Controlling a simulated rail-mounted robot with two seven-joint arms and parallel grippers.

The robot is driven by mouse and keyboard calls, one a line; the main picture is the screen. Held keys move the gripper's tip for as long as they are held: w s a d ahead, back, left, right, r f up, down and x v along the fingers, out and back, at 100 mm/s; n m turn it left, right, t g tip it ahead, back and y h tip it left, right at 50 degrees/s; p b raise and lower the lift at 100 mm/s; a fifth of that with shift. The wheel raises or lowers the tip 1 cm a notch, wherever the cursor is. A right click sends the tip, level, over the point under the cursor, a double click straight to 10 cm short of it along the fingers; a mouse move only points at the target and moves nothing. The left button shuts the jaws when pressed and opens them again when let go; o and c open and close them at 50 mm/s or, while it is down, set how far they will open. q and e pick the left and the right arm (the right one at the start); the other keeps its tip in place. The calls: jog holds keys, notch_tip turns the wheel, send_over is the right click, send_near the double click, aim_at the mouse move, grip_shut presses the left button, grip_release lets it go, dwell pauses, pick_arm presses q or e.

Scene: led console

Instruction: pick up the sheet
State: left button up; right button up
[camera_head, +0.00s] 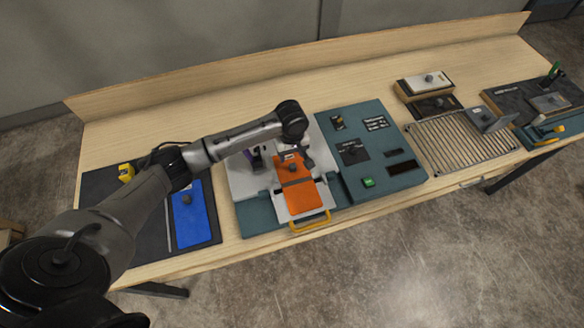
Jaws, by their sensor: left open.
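A blue sheet (190,216) with a small dark knob lies on a dark mat at the left of the bench. An orange sheet-like panel (300,196) lies on a pale tray with a yellow handle (310,224), at the front of the console. I cannot tell from the picture which of the two is the task's sheet. My left gripper (292,163) points down over the rear end of the orange panel, open, close to a dark knob there. I cannot tell whether it touches the knob. My right gripper is not in view.
A teal console panel (398,180) with a green button (368,182) stands right of the tray. Farther right are a wire rack (460,143), a block with a white top (425,82) and a dark mat with tools. The bench's back strip is clear.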

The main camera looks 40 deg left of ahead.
aim_at(292, 164)
pick_arm(q)
jog(key=shift+w+a+f, duration=0.1)
jog(key=shift+w+f, duration=0.05)
jog(key=shift+f, duration=1.8)
jog(key=shift+w+a+f, duration=0.1)
jog(key=shift+w+f, duration=0.05)
jog(key=shift+f, duration=1.8)
jog(key=shift+c, duration=0.4)
grip_shut()
jog(key=shift+r, duration=0.1)
jog(key=shift+r, duration=0.5)
jog(key=r, duration=0.1)
jog(key=d+r, duration=0.1)
jog(key=r, duration=0.1)
jog(key=shift+s+d+r, duration=0.15)
jog(key=shift+s+r, duration=0.1)
jog(key=shift+r, duration=0.15)
jog(key=s+d+r, duration=0.4)
jog(key=d+r, duration=0.2)
jog(key=d, duration=0.3)
jog(key=shift+s+d, duration=0.15)
jog(key=shift+s, duration=0.25)
